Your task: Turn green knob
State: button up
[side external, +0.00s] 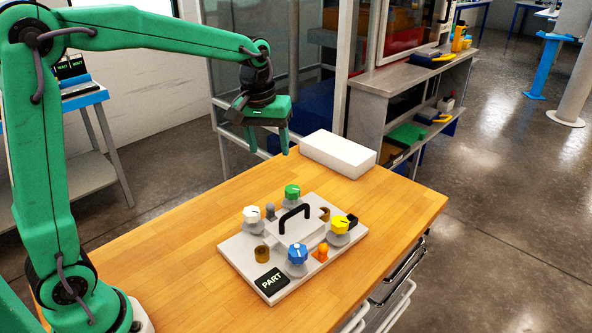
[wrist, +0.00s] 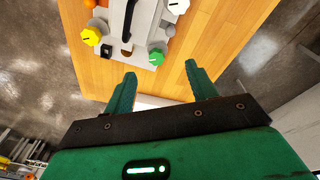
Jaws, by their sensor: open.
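The green knob (side external: 292,191) stands on a grey base at the back edge of the light grey panel (side external: 234,248). In the wrist view the green knob (wrist: 156,57) lies ahead of my fingertips, between their lines and nearer the left finger. My gripper (side external: 268,148) hangs above the table, above and behind the panel, pointing down. Its two green fingers are apart and empty, as the wrist view also shows (wrist: 160,70). It touches nothing.
The panel also carries a white knob (side external: 251,214), a yellow knob (side external: 340,224), a blue knob (side external: 297,254) and a black handle (side external: 294,216). A white block (side external: 338,153) lies at the table's back edge. The wooden table (side external: 405,200) is clear to the right.

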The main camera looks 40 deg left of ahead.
aim_at(292, 188)
jog(key=w+f+n, duration=0.1)
jog(key=w+f, duration=0.1)
jog(key=w+f+g, duration=0.1)
jog(key=w+f, duration=0.2)
jog(key=w+a+f+n, duration=0.1)
jog(key=w+f, duration=0.2)
jog(key=shift+w+f+n+g, duration=0.1)
jog(key=shift+n+g, duration=0.2)
jog(key=shift+f, duration=3.95)
jog(key=c, duration=1)
